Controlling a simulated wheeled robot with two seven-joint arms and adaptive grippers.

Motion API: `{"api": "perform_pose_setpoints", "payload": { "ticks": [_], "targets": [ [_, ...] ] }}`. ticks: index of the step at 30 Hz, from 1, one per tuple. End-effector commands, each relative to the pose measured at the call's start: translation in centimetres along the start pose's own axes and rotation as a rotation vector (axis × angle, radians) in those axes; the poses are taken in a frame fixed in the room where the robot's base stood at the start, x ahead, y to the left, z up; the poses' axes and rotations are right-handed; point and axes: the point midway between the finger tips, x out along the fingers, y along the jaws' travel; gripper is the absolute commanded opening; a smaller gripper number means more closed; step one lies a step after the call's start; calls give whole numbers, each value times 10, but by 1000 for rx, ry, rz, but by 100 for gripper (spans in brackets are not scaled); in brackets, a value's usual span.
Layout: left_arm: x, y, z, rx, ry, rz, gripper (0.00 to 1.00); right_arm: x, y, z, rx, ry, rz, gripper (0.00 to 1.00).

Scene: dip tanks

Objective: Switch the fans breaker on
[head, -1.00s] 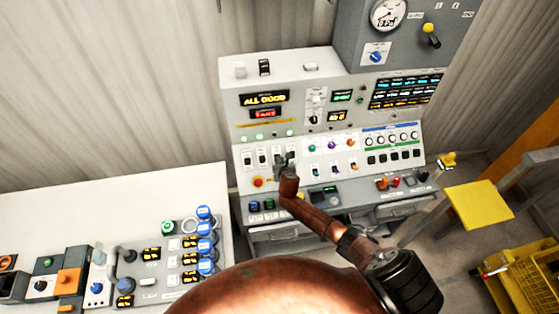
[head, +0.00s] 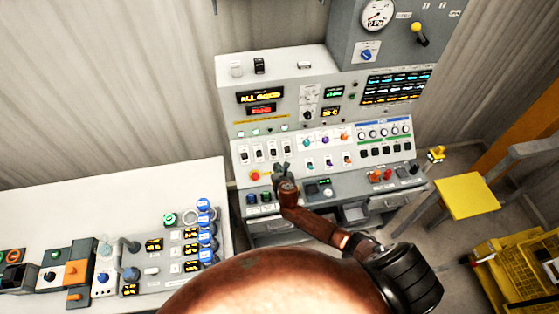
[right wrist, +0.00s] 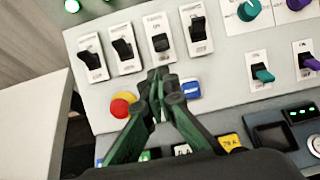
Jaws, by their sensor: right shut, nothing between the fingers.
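A row of black breaker switches on white plates sits on the sloped face of the grey control console (head: 330,118). In the right wrist view they are the first (right wrist: 90,54), second (right wrist: 123,48), third (right wrist: 160,41) and fourth (right wrist: 197,28) from the left. The third lever looks set differently from its neighbours. The labels above are too blurred to read, so I cannot tell which is the fans breaker. My right gripper (head: 281,168) is shut and empty just below the row. In the right wrist view its tips (right wrist: 159,76) are below the third breaker, apparently apart from it. My left gripper is out of view.
A red button on a yellow base (right wrist: 122,105) is left of my right gripper. Teal and purple knobs are to the right. A white bench (head: 110,205) with controls stands at left. A yellow stool (head: 466,196) is at right.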

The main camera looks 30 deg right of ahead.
Motion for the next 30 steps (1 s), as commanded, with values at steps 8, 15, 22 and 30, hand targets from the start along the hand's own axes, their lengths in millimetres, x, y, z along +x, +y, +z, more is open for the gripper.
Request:
{"api": "perform_pose_setpoints", "payload": {
  "ticks": [8, 15, 22, 30],
  "targets": [
    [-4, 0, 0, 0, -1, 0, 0, -8, -4, -3, 4, -1, -6, 0],
    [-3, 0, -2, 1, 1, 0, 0, -8, -7, -8, 21, 5, -10, 0],
    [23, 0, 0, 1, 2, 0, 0, -18, -34, -104, 486, 129, -85, 0],
    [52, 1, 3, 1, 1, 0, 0, -51, -71, -233, 1185, 266, -288, 0]
  ]
}}
